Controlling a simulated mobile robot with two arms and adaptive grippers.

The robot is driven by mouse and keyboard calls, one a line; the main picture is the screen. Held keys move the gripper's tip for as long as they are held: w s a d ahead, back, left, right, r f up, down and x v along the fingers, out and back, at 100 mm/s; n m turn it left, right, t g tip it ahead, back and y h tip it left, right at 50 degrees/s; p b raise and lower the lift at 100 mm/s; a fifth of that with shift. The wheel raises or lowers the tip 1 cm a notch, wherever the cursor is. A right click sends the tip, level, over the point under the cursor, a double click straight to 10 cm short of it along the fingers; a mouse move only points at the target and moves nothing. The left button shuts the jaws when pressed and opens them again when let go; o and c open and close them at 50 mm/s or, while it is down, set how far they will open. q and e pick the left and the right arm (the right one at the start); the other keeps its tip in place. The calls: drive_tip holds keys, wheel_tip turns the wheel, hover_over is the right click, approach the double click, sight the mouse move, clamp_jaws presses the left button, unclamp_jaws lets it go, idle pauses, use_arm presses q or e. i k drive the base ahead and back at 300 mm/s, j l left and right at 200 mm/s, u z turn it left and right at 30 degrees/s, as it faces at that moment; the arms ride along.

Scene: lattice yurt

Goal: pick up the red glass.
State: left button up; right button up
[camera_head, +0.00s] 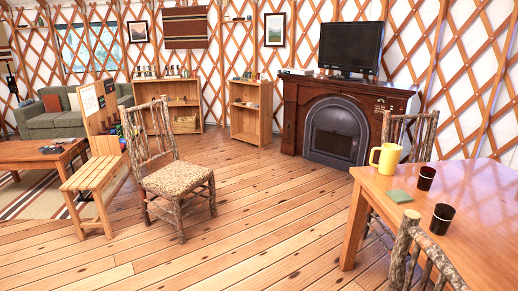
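Two small dark glasses stand upright on the wooden table at the right. The farther dark glass (427,178) looks dark with a reddish-brown tint. The nearer dark glass (442,218) looks almost black, with a hint of red inside. I cannot tell for sure which one is the red glass. Neither of my grippers is in view, and nothing touches the glasses.
The table (484,215) also holds a yellow mug (386,157) and a green square coaster (400,196). Log chairs stand at its near side (404,250) and far side (424,135). Another chair (176,180) stands left of centre. The plank floor (270,215) between is clear.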

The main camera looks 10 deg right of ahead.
sight(426, 174)
drive_tip(key=i+z, duration=0.25)
drive_tip(key=i, duration=0.3)
drive_tip(key=i+j+z, duration=0.25)
drive_tip(key=i, duration=0.3)
drive_tip(key=i+j+z, duration=0.15)
drive_tip(key=i+z, duration=0.15)
drive_tip(key=i, duration=0.25)
